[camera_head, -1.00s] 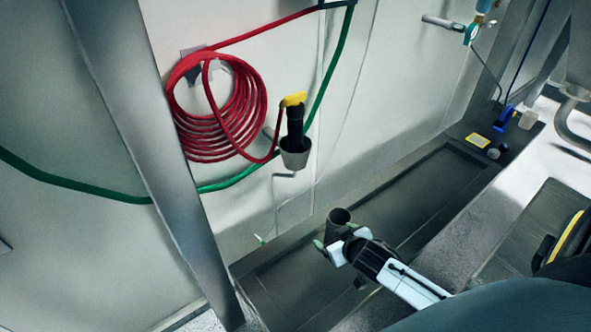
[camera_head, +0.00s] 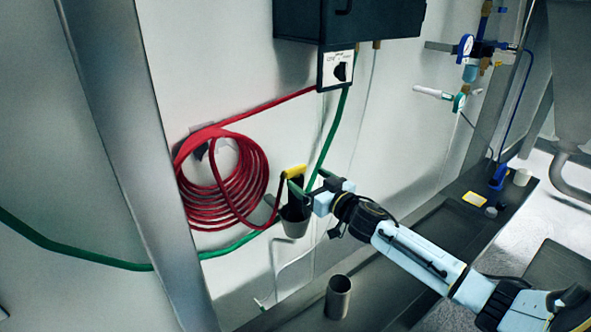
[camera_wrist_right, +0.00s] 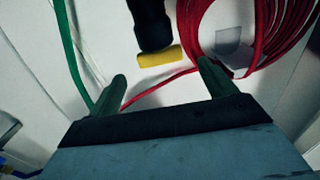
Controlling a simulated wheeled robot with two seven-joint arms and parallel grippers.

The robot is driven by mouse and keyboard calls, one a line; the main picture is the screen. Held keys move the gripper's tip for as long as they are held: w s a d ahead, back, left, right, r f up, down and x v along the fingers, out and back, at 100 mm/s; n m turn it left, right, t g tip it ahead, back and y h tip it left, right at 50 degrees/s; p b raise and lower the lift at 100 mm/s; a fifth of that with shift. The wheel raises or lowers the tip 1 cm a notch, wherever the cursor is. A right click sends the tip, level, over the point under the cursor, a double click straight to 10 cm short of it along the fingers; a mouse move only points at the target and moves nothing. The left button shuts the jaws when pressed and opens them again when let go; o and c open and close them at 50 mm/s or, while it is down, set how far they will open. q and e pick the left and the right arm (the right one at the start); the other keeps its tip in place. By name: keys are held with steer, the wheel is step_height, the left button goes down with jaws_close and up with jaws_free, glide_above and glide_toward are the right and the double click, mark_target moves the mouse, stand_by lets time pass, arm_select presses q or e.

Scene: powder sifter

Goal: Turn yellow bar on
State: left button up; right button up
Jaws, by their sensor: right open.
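The yellow bar (camera_head: 293,172) tops a black handle-like part (camera_head: 296,190) that stands in a grey cup-shaped holder (camera_head: 296,222) by the wall. In the right wrist view the yellow bar (camera_wrist_right: 160,57) lies beyond and between my two fingertips, with a gap to both. My right gripper (camera_head: 300,188) is open, just right of the black part and close to the bar; its fingers overlap the black part in the head view. It also shows in the right wrist view (camera_wrist_right: 162,78), with nothing between its fingers. My left gripper is not in view.
A coiled red hose (camera_head: 222,180) hangs left of the bar, and a green hose (camera_head: 335,130) runs behind it. A dark box (camera_head: 345,20) with a switch panel (camera_head: 336,70) is above. A metal cup (camera_head: 338,297) stands below on the dark ledge. A metal post (camera_head: 130,160) is at left.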

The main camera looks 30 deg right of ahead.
mark_target(297, 172)
steer(key=w, duration=0.6)
steer(key=shift+w+a, duration=0.25)
steer(key=shift+w, duration=0.1)
steer(key=c, duration=1)
